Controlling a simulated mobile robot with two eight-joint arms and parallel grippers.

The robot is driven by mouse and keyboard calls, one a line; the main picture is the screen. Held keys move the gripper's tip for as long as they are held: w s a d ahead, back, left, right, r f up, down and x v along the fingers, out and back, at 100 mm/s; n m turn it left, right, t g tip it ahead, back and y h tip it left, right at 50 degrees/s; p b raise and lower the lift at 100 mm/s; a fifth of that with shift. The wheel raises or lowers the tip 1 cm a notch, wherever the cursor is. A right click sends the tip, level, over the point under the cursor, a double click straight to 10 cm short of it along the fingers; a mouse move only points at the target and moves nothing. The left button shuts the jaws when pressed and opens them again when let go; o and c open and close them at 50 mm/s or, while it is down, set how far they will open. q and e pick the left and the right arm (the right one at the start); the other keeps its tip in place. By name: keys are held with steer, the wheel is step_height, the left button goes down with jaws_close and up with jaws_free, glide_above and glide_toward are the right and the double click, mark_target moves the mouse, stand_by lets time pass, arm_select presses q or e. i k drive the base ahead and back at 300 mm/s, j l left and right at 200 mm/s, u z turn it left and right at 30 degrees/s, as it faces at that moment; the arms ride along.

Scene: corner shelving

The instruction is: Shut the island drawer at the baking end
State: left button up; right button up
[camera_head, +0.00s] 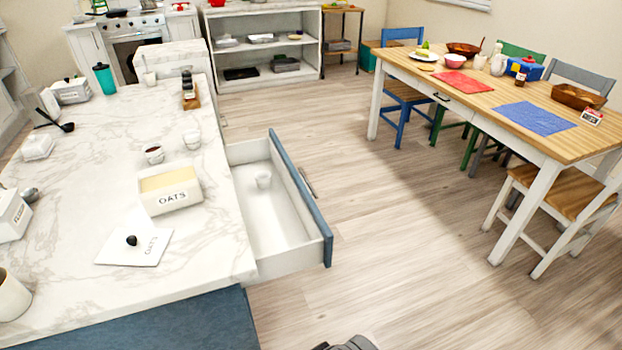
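The island drawer (262,232) is pulled out to the right from under the marble island top (216,262). It has a white inside, a blue front (303,200) and a dark metal handle (307,183) on its outer face. An open box labelled OATS (170,189) stands on the island beside the drawer. A dark grey part of my own body shows at the bottom edge, but I cannot identify it as a gripper. Neither gripper can be made out.
The wooden floor (400,240) right of the drawer is clear. A dining table (470,95) with several chairs stands on the right. A white shelf unit (265,55) and a stove (130,40) stand at the back. Cups and a lid labelled OATS (135,246) lie on the island.

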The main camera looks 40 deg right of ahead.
mark_target(288, 233)
steer(key=i+l, duration=0.1)
steer(key=l, duration=0.65)
steer(key=i+l, duration=0.1)
steer(key=l, duration=1.35)
steer(key=i+u, duration=0.05)
steer(key=i, duration=0.05)
